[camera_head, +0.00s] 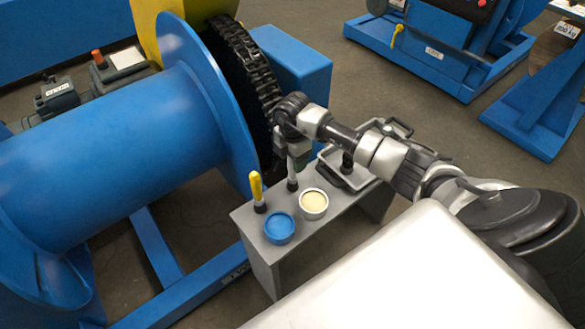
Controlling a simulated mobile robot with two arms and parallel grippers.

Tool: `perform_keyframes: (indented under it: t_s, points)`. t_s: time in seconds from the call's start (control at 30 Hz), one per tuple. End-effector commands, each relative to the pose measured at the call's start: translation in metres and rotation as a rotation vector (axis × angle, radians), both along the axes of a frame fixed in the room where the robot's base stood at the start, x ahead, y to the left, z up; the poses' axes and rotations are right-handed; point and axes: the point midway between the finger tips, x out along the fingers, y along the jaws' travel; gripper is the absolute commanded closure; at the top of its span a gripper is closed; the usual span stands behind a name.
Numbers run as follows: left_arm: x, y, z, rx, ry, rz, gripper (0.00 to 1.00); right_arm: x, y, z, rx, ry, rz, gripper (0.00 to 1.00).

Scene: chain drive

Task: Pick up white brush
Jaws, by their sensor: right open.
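The white brush (292,172) stands upright near the back edge of a small grey bench, with its dark end down. My right gripper (292,150) is open and directly above it, pointing down. The fingertips are at or close around the top of the brush handle; I cannot tell whether they touch it. The gripper hides the top of the handle. My left gripper is not in view.
On the grey bench (248,222) stand a yellow-handled brush (256,188), a blue-topped tin (279,228) and an open tin of cream-coloured stuff (314,204). A metal-framed tray (340,172) lies under my right arm. A blue drum (110,140) and a black chain (246,60) stand close behind.

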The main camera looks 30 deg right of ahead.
Motion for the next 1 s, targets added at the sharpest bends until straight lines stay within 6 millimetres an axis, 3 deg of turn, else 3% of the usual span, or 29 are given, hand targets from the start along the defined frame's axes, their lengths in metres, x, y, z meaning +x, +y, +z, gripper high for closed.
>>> perform_keyframes:
  t_s: [0.07, 0.43, 0.77, 1.0]
  points:
    - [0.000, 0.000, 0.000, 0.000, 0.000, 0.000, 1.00, 0.000, 0.000, 0.000, 0.000, 0.000, 0.000, 0.42]
    - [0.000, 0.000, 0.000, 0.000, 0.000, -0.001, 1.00, 0.000, 0.000, 0.001, 0.000, -0.001, 0.000, 0.96]
    - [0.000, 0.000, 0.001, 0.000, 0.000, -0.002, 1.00, 0.001, 0.000, 0.006, 0.000, -0.002, -0.001, 0.96]
    - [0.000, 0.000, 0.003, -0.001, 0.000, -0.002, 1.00, 0.001, 0.000, 0.037, 0.000, -0.004, 0.001, 0.96]
